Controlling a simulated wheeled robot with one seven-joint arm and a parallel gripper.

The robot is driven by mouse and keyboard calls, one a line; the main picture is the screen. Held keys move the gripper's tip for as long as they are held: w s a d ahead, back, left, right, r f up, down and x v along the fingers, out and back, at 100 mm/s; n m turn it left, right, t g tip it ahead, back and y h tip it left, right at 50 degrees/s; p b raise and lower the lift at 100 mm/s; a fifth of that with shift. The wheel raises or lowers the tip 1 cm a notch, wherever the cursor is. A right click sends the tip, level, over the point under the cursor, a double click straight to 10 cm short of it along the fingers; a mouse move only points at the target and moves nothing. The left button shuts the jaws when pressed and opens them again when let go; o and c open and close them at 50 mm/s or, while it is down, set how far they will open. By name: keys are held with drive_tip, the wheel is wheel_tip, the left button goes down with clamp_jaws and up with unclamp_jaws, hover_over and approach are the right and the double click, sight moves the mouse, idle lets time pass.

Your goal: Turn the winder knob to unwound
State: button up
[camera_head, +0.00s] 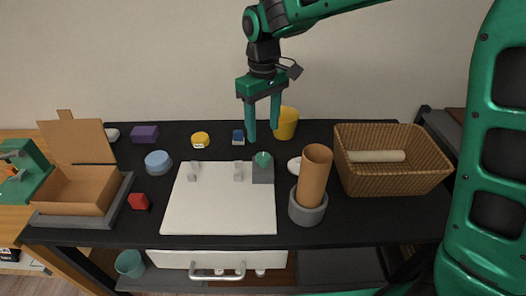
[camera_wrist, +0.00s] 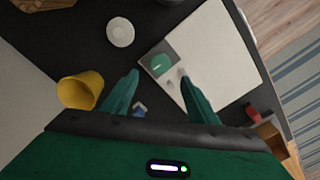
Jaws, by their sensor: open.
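The winder knob (camera_head: 263,160) is green and sits on a grey block at the back right corner of a white board (camera_head: 222,212). In the wrist view the knob (camera_wrist: 161,64) is a green disc on a grey square. My gripper (camera_head: 263,133) is open and empty, pointing down, above and slightly behind the knob. In the wrist view its two fingers (camera_wrist: 159,77) stand apart, with the knob between and just beyond their tips. They appear clear of the knob. The knob's markings are too small to read.
Near the knob stand a yellow cup (camera_head: 286,123), a white dish (camera_head: 295,164) and a brown tube (camera_head: 314,175) in a grey holder. A wicker basket (camera_head: 395,180) is at the right, an open cardboard box (camera_head: 80,190) at the left. Two small grey posts rise from the board.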

sight(263, 156)
wheel_tip(263, 156, down, 10)
drive_tip(key=shift+r, duration=0.25)
drive_tip(key=shift+c, duration=0.6)
drive_tip(key=c, duration=0.9)
